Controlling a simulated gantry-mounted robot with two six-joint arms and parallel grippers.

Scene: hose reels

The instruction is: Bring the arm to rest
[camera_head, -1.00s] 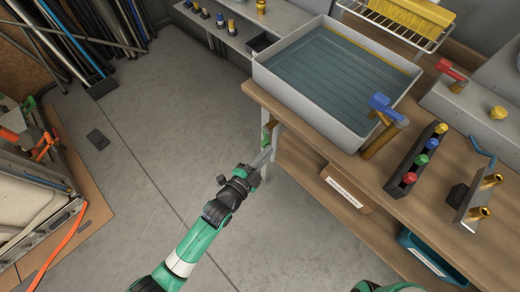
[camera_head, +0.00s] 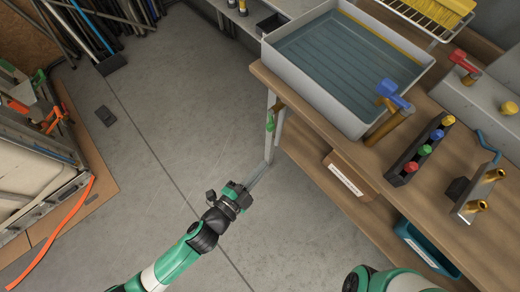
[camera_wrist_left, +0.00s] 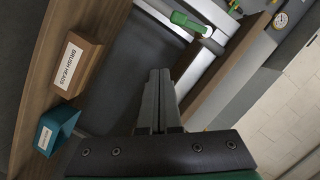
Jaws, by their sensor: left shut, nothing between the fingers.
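My left gripper (camera_head: 263,169) is shut and empty in the head view. It is over the grey floor, in front of the workbench leg (camera_head: 272,150). The left wrist view shows its two fingers (camera_wrist_left: 158,76) together with nothing between them. A green-handled fitting (camera_head: 271,124) hangs by the bench leg, apart from the fingertips; a green handle also shows in the wrist view (camera_wrist_left: 190,22). Part of my right arm shows at the bottom of the head view, but its gripper is out of view.
The wooden workbench (camera_head: 420,190) carries a grey basin (camera_head: 360,128), a blue-handled tap (camera_head: 392,95) and a dark rack with coloured knobs (camera_head: 408,163). A labelled box (camera_head: 345,178) sits below. A cluttered cart (camera_head: 40,170) stands left. Open floor lies between.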

